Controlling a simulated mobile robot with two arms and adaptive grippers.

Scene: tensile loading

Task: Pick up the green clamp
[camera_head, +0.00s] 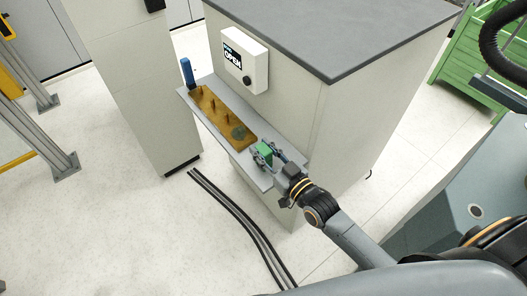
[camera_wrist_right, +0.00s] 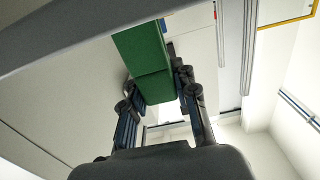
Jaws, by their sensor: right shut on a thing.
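The green clamp (camera_head: 265,150) is a small green block at the near right end of a grey shelf (camera_head: 262,180). My right gripper (camera_head: 264,157) reaches it from the lower right in the head view and is shut on it. In the right wrist view the green clamp (camera_wrist_right: 142,55) is a long green block whose near end sits between the two fingers of the right gripper (camera_wrist_right: 158,95). In the head view I cannot tell if the clamp touches the shelf. My left gripper is not in view.
A brown wooden rack (camera_head: 215,118) with pegs lies on the shelf, with a blue cylinder (camera_head: 187,72) at its far end. Black cables (camera_head: 240,225) run along the floor.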

